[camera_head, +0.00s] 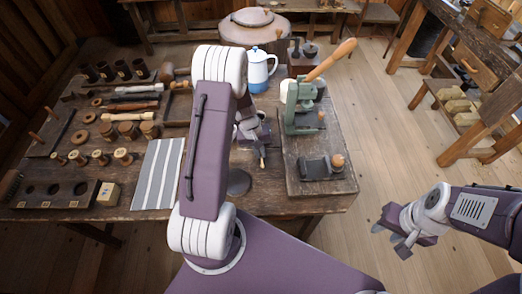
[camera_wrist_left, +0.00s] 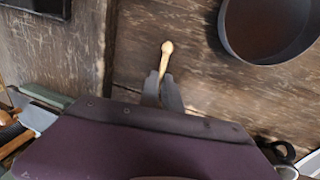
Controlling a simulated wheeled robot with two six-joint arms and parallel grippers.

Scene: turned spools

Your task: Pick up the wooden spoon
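The wooden spoon (camera_wrist_left: 167,48) is a slim, light piece with a rounded end, low over or on the dark table in the left wrist view. Its other end is hidden by my gripper. A small part of it shows in the head view (camera_head: 262,163). My left gripper (camera_wrist_left: 160,88) has its two fingers close together on either side of the spoon's shaft, and they appear shut on it. In the head view my left arm hides much of this area. My right gripper (camera_head: 389,240) is open and empty, off the table's right side over the floor.
A dark round pan (camera_wrist_left: 268,28) stands right of the spoon. A striped cloth (camera_head: 158,174) lies left of my arm. A green lever press (camera_head: 303,108) stands on a board at right, with a blue-white pot (camera_head: 258,75) behind. Spools and tools crowd the left.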

